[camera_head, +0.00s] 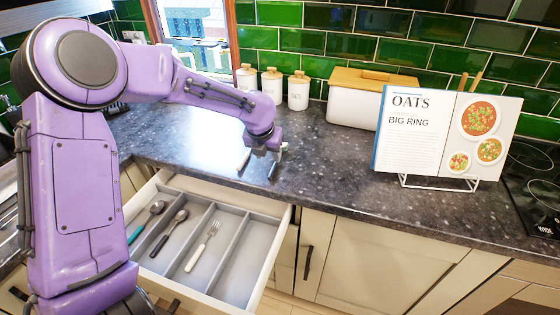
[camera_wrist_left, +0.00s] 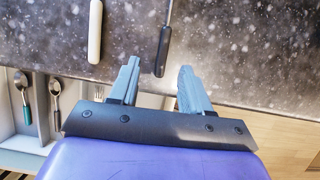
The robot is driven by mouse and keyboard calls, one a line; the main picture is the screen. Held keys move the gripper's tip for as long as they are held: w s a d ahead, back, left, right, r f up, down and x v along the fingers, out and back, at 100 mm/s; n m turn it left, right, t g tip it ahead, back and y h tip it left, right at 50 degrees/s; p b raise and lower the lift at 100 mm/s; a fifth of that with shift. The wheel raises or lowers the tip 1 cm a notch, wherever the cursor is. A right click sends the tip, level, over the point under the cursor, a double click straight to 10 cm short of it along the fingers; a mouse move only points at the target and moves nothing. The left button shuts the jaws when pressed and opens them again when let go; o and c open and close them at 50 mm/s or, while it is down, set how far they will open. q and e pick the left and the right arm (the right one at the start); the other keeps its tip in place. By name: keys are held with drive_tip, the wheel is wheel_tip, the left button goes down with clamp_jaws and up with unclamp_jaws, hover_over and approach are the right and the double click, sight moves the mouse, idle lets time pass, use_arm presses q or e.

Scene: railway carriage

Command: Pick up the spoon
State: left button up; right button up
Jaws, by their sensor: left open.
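In the open drawer lie a teal-handled spoon (camera_head: 147,220) and a dark-handled spoon (camera_head: 169,231), each in its own compartment area. Both also show at the lower left of the left wrist view, the teal one (camera_wrist_left: 22,95) and the dark one (camera_wrist_left: 55,98). My left gripper (camera_head: 264,150) is open and empty over the counter edge, right of and behind the spoons. In the left wrist view, a dark handle (camera_wrist_left: 163,52) lies on the counter just beyond and between the open fingers (camera_wrist_left: 160,70); its far end is cut off, so I cannot tell what it is.
A white handle (camera_wrist_left: 95,32) lies on the counter beside the dark one. A white-handled fork (camera_head: 204,245) lies in the drawer (camera_head: 276,240). White canisters (camera_head: 272,86), a bread bin (camera_head: 350,103) and a cookbook (camera_head: 440,130) stand behind.

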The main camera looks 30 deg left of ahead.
sight(274, 167)
use_arm(q)
drive_tip(key=shift+x, duration=0.8)
drive_tip(key=x, duration=0.2)
drive_tip(key=p+x, duration=0.1)
drive_tip(key=x, duration=0.2)
drive_tip(key=shift+w+d+f, duration=0.2)
drive_tip(key=shift+d+f, duration=0.05)
drive_tip(key=shift+f, duration=0.05)
drive_tip(key=shift+s, duration=0.1)
clamp_jaws()
